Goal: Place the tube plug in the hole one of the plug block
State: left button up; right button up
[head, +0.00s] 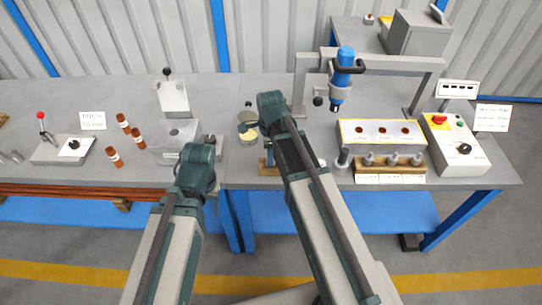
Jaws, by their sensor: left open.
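A wooden block (385,170) at the front right of the bench carries several grey plugs in a row.
A yellow-topped panel (345,133) with three dark red spots lies behind the block. A blue tool (343,75) hangs from a grey frame (300,85) above. A control box (455,150) stands at right. Three brown tubes (123,121) lie at left.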

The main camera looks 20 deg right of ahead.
jog(key=o, duration=0.4)
jog(key=shift+o, duration=0.2)
jog(key=shift+r, duration=0.2)
notch_tip(320, 180, up, 12)
jog(key=p, duration=1.3)
jog(key=s+a+n, duration=0.5)
jog(key=s+n, duration=0.2)
jog(key=n, duration=0.5)
jog(key=s+a+n+h, duration=0.1)
jog(key=s+a+n, duration=0.4)
jog(key=n, duration=0.8)
jog(key=shift+s+a+b, duration=0.25)
jog(key=shift+s+b, duration=0.05)
jog(key=shift+s, duration=0.85)
